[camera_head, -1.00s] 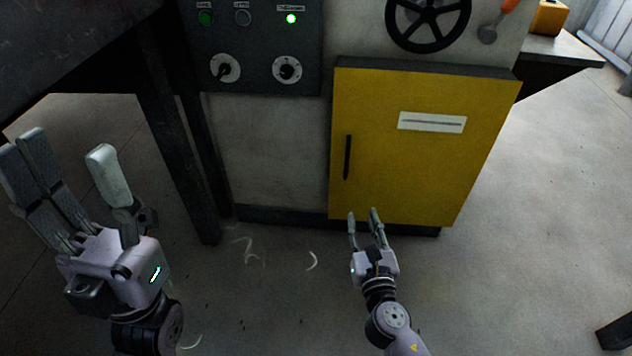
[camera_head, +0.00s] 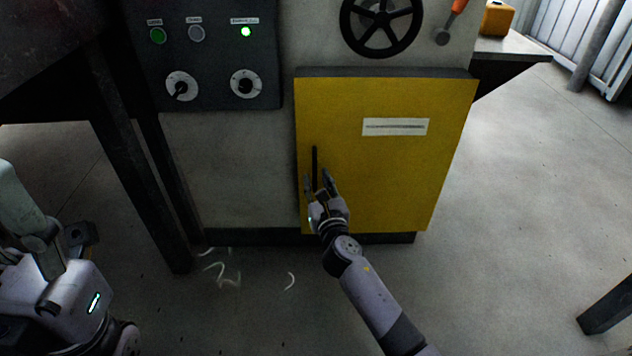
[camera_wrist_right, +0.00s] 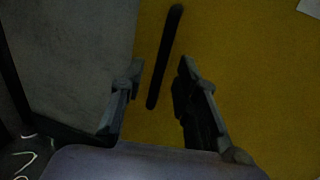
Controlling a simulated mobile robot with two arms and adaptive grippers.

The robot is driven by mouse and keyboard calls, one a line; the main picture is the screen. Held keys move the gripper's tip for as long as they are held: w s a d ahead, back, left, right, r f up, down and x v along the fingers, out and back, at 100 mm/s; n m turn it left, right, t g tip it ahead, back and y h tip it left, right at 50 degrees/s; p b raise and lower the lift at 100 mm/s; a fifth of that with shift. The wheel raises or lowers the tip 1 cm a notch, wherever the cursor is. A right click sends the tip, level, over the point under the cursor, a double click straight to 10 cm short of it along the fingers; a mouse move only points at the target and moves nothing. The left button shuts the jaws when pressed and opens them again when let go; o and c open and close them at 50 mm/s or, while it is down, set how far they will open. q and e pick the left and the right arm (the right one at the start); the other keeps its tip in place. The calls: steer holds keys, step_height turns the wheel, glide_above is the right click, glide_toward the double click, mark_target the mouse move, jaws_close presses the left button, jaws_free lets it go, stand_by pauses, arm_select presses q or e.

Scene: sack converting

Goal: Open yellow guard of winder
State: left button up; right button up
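The yellow guard (camera_head: 400,165) is a flat door on the front of the grey machine, and it looks shut. Its black vertical handle (camera_head: 314,166) is near its left edge. My right gripper (camera_head: 318,180) is open at the lower end of the handle. In the right wrist view the handle (camera_wrist_right: 165,55) stands between and beyond the two spread fingers (camera_wrist_right: 156,90), with a gap on both sides. I cannot tell how deep it sits between them. My left gripper is partly cut off at the lower left, away from the guard; its fingertips are out of frame or unclear.
Above the guard is a black handwheel (camera_head: 381,22). A control panel (camera_head: 215,60) with knobs and a lit green lamp is to its left. Dark table legs (camera_head: 130,165) stand at left. The floor (camera_head: 510,220) right of the guard is clear.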

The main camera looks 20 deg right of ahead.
steer(key=shift+w, duration=0.8)
steer(key=shift+c, duration=0.3)
jaws_close()
